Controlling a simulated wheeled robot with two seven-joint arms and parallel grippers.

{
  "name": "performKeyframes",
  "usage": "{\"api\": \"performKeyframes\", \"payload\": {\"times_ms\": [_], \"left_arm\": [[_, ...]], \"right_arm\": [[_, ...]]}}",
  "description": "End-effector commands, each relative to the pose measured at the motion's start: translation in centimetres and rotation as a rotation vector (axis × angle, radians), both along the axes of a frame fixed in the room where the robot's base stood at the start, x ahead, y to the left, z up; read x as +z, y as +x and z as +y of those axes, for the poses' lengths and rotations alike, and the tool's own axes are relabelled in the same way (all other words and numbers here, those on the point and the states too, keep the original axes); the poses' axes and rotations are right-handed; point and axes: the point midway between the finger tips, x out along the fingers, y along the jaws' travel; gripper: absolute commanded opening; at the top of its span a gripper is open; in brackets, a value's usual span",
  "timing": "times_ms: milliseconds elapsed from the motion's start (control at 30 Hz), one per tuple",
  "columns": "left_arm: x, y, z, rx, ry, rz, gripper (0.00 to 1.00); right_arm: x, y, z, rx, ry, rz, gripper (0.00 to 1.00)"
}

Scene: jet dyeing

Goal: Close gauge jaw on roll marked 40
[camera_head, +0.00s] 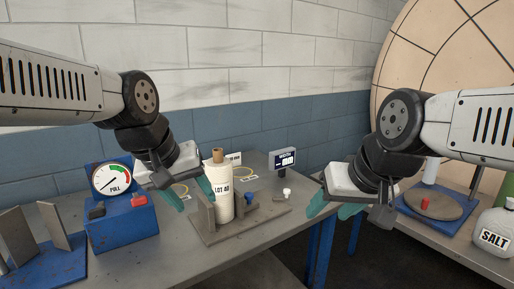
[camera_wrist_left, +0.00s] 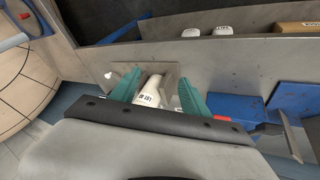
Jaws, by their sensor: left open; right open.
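A white roll (camera_head: 220,196) with a brown core and a label that reads like "LOT 40" stands upright on the gauge's grey base (camera_head: 267,210). A grey jaw plate (camera_head: 205,217) stands at its left, and a smaller grey block with a blue knob (camera_head: 250,197) is at its right. My left gripper (camera_head: 193,194) is open and empty, just left of the roll's top in the head view. In the left wrist view the roll (camera_wrist_left: 151,91) shows between the open fingers (camera_wrist_left: 158,88). My right gripper (camera_head: 333,208) is open and empty, right of the gauge near the table edge.
A small display (camera_head: 283,159) and a white knob (camera_head: 287,192) are behind and right of the gauge. A blue dial unit marked PULL (camera_head: 120,215) stands left. A SALT jar (camera_head: 496,228) and a blue tray (camera_head: 450,213) are on the right table. A gap separates the tables.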

Motion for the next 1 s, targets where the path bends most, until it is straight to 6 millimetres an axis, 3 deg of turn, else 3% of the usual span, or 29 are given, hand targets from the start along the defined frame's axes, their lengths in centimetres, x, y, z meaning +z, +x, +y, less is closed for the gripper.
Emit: {"api": "performKeyframes", "payload": {"times_ms": [100,233,1000], "left_arm": [[-0.2,-2.4,0.6,-0.111,0.066,-0.090,0.54],[-0.4,-3.6,0.9,-0.182,0.114,-0.139,0.54],[-0.5,-3.8,0.9,-0.201,0.126,-0.149,0.54]], "right_arm": [[0.0,0.0,0.0,0.000,0.000,0.000,0.53],[0.0,0.0,0.0,0.000,0.000,0.000,0.53],[0.0,0.0,0.0,0.000,0.000,0.000,0.53]]}}
